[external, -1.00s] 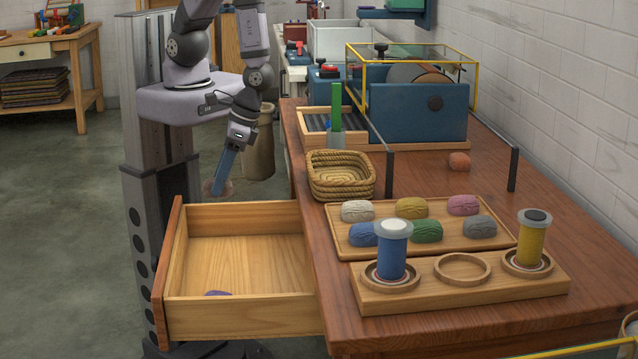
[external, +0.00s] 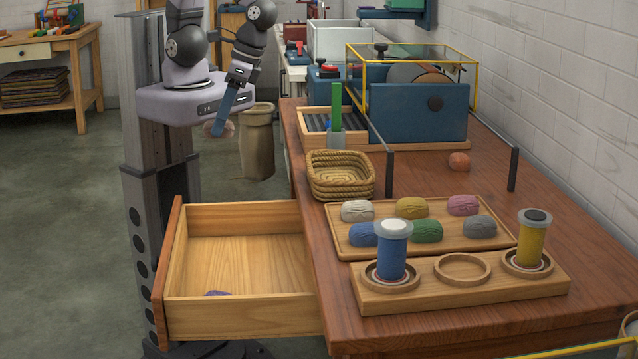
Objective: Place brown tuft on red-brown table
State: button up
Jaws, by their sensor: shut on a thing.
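The tuft hangs in the air, well left of the table. The red-brown table (external: 428,188) is a wooden bench on the right with bare surface at its middle and back.
An open wooden drawer (external: 245,246) juts left from the table.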

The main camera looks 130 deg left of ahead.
jog(key=w+a+m+g+y+b, duration=0.1)
jog(key=w+a+m+y, duration=0.1)
jog(key=w+a+m, duration=0.55)
jog(key=w+a+m+y+b, duration=0.15)
jog(key=w+a+m, duration=0.35)
jog(key=w+a, duration=0.5)
jog(key=a+m+t+y, duration=0.3)
jog(key=a+m, duration=0.6)
jog(key=a, duration=1.7)
jog(key=shift+m+y, duration=0.25)
jog(key=shift+w+d+f+p, duration=0.15)
jog(key=shift+f+p, duration=0.1)
jog(key=shift+f, duration=2.25)
jog(key=shift+w+d+f+p, duration=0.1)
jog(key=shift+f+p, duration=0.15)
jog(key=shift+f, duration=2.3)
jog(key=shift+w+d+f+p, duration=0.15)
jog(key=shift+f+p, duration=0.1)
jog(key=shift+f, duration=2.25)
jog(key=shift+f, duration=0.1)
jog(key=o, duration=0.6)
jog(key=shift+f, duration=0.1)
jog(key=shift+c, duration=0.2)
jog(key=o, duration=0.4)
jog(key=shift+o, duration=0.2)
